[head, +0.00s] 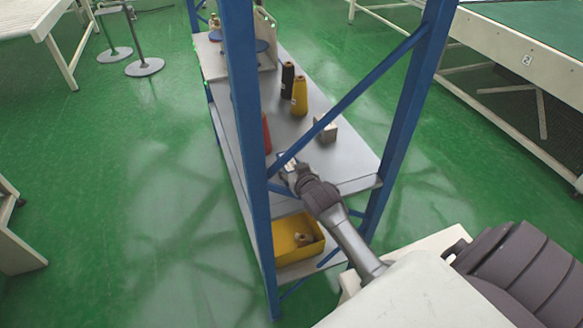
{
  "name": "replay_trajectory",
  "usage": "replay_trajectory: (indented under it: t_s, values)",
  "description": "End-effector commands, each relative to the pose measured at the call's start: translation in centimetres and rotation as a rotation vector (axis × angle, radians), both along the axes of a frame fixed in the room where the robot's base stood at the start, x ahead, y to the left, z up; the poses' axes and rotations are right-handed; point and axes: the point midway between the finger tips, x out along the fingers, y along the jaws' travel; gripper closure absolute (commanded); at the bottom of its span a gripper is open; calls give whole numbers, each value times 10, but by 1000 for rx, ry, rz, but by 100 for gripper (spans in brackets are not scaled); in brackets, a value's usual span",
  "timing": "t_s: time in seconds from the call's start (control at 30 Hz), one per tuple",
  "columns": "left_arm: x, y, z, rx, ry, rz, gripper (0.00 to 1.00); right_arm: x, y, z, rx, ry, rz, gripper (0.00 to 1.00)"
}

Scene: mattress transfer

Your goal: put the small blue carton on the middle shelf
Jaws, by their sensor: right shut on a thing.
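My right gripper (287,164) reaches in from the lower right, at the near end of a blue-framed rack. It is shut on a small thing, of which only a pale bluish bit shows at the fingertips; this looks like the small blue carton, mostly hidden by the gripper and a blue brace. The grey shelf with thread cones (335,162), seemingly the middle shelf, lies under and beyond the gripper. I cannot tell whether the held thing touches it. My left gripper is out of view.
A black cone (287,79), a yellow cone (299,97), a partly hidden red cone (267,134) and a small grey block (326,130) stand on that shelf. Blue posts (402,115) and a diagonal brace frame its end. A yellow bin (297,238) sits on the shelf below.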

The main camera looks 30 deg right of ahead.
Motion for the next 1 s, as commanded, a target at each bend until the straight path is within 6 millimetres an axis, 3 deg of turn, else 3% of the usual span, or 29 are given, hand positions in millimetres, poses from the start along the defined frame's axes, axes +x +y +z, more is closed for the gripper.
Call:
replay_trajectory:
  t_s: [0.07, 0.1, 0.23, 0.6, 0.77, 1.0]
  values:
    - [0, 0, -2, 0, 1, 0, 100, 0, 0, -3, 0, -1, 0, 90]
    - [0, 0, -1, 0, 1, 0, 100, 0, 0, -3, 0, 1, 0, 44]
    - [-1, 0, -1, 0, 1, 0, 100, 0, 0, -3, 0, 1, 0, 24]
    - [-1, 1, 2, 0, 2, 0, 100, 0, 0, 3, 0, 0, 0, 24]
    - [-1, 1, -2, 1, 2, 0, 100, -22, 5, 8, 0, 0, 0, 24]
    - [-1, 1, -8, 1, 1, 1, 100, -70, 17, 28, 0, 1, 0, 24]
